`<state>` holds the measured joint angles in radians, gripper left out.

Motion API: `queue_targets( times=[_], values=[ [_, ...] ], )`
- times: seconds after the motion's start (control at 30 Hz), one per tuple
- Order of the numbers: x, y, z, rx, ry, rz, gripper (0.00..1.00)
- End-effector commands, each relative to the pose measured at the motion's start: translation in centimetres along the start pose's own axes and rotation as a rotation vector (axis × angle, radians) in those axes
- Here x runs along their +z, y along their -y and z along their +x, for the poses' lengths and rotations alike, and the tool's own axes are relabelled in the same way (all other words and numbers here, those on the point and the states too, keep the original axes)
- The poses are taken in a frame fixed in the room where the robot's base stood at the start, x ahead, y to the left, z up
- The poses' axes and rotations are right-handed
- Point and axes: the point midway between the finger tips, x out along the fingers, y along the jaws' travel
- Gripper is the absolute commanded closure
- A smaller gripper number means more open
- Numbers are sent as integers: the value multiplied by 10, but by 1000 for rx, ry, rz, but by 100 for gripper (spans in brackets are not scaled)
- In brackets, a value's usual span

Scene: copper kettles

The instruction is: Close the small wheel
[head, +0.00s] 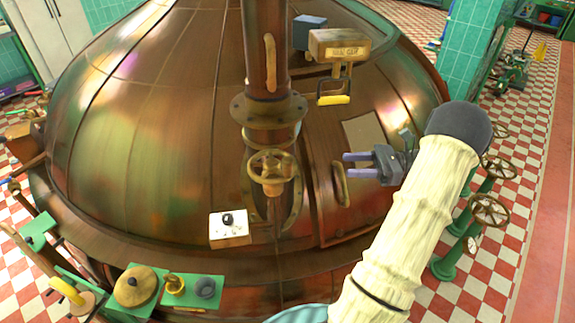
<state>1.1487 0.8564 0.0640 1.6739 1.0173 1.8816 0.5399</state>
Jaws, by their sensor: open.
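A small brass handwheel (272,166) with spokes is mounted at the front of the copper kettle (150,130), just below the flange of the upright copper pipe (265,60). How far the wheel is turned cannot be told. My gripper (350,165) is to the right of the wheel, apart from it, in front of the kettle's hatch area. Its two purple fingers point left, spread apart with nothing between them. My pale arm comes up from the lower right and hides part of the kettle's right side.
A yellow-handled lever box (338,46) sits above my gripper. A curved hatch handle (341,184) lies between wheel and gripper. A white switch box (229,228) is lower left of the wheel. Larger handwheels (489,210) on green stands are at right.

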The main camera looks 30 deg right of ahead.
Motion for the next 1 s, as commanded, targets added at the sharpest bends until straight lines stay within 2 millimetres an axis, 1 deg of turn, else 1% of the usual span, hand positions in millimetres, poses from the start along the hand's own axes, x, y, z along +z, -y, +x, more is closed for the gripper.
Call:
queue_targets(
  times=[0.17,0.27,1.0],
  values=[
    [2,0,12,2,1,0,56],
    [3,0,26,5,1,2,56],
    [3,-1,155,5,0,2,56]
  ],
)
